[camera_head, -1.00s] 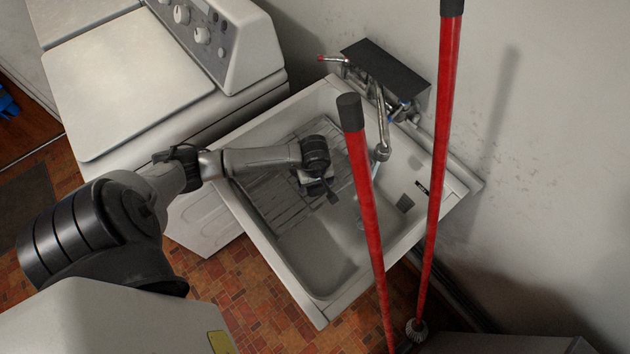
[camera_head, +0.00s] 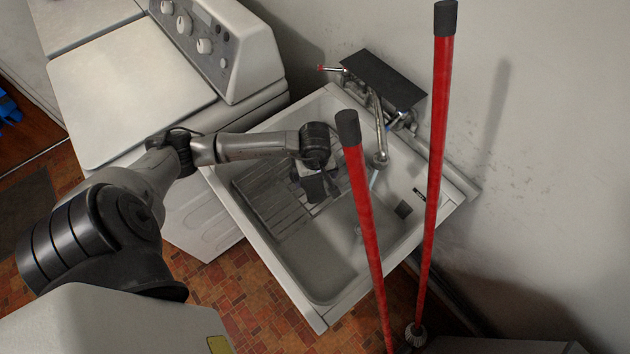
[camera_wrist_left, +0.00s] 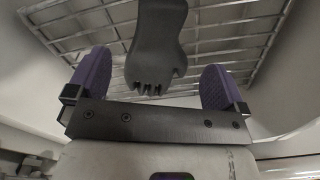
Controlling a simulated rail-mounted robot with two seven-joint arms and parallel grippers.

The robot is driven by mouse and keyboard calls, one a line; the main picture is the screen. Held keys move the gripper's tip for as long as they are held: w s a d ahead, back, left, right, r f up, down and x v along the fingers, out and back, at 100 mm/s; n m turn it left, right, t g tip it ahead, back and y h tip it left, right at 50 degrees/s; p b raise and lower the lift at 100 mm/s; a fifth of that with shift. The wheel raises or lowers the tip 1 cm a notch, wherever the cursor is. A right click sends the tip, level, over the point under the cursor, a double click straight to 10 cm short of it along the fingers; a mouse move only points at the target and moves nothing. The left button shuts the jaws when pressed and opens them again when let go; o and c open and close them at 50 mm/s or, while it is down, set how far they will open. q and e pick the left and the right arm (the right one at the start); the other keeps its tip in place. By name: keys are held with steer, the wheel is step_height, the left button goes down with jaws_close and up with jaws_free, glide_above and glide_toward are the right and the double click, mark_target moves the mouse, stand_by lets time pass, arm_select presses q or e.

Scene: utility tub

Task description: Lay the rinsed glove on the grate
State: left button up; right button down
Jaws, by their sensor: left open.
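The glove (camera_wrist_left: 158,35) is dark grey and shows in the left wrist view between my purple fingertips and beyond them, its fingers pointing toward my palm. It appears to lie on the wire grate (camera_wrist_left: 225,40); a small gap beneath it cannot be ruled out. My left gripper (camera_wrist_left: 155,78) is open, with clear space between each fingertip and the glove. In the head view the glove (camera_head: 318,188) is a dark patch below my wrist, at the right part of the grate (camera_head: 270,208), partly hidden by the gripper. My right gripper is not in view.
The white tub (camera_head: 318,318) holds the grate on its left and an open basin on its right. The faucet (camera_head: 380,155) hangs over the far side. Two red poles (camera_head: 365,215) (camera_head: 437,150) stand in front. A washer (camera_head: 140,90) adjoins the left.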

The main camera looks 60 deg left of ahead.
arm_select(q)
steer(key=shift+r, duration=1.9)
steer(key=shift+d+p, duration=0.1)
steer(key=shift+p, duration=0.2)
